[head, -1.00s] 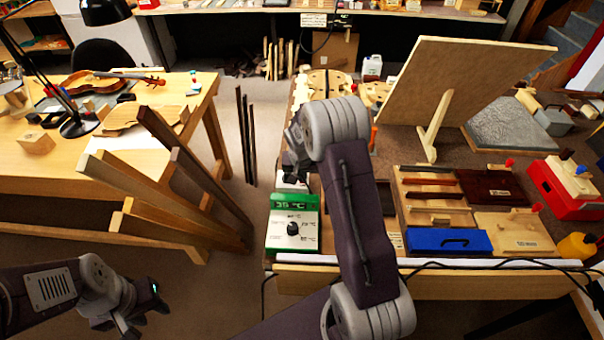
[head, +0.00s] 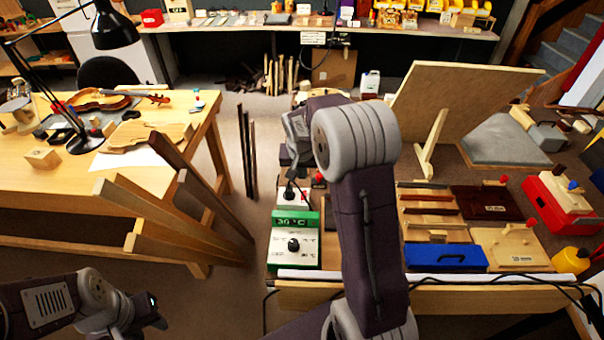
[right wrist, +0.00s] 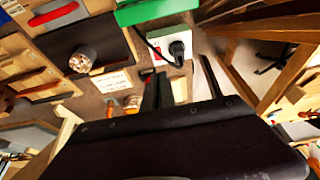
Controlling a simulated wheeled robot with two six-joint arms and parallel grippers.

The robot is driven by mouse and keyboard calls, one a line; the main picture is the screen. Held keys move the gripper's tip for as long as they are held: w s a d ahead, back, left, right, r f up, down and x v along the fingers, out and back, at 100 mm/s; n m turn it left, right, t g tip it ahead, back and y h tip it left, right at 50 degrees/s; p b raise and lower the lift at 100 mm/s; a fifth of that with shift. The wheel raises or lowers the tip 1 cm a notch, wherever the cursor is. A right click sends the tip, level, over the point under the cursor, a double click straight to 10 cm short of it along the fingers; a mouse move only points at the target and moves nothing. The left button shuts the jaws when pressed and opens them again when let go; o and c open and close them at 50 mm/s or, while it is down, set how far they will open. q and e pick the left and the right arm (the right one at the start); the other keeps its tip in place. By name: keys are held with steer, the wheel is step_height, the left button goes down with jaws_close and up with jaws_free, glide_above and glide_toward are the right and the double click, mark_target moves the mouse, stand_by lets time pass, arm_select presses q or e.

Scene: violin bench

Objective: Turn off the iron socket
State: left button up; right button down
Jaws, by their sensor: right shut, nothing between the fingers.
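The iron socket appears to be a small white box (head: 284,197) with a black plug in it, behind the green-and-white temperature unit (head: 296,247). In the right wrist view the white socket box (right wrist: 157,46) shows its black plug and cord, with small red marks near its edge. I cannot read the switch position. My right gripper (head: 290,176) is above and just behind the socket, pointing down. In the wrist view its dark fingers (right wrist: 157,78) are together and empty, close to the socket's edge; contact is unclear. My left gripper (head: 150,322) is low at the left, away from the bench.
A blue box (head: 445,257), wooden trays and a large leaning board (head: 455,100) occupy the bench to the right. Dark strips (head: 247,150) stand left of the socket. Another table (head: 60,185) with a violin is at the left. Cables run along the front edge.

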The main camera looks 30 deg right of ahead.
mark_target(305, 192)
steer(key=p, duration=0.5)
steer(key=d+p, duration=0.1)
steer(key=p, duration=0.4)
steer(key=shift+w+d+r, duration=0.1)
steer(key=shift+w+r, duration=0.15)
steer(key=shift+w, duration=0.15)
steer(key=shift+f, duration=0.15)
steer(key=x, duration=0.9)
steer(key=p+x, duration=0.1)
steer(key=x, duration=0.3)
steer(key=shift+s+f, duration=0.25)
steer(key=shift+f, duration=0.3)
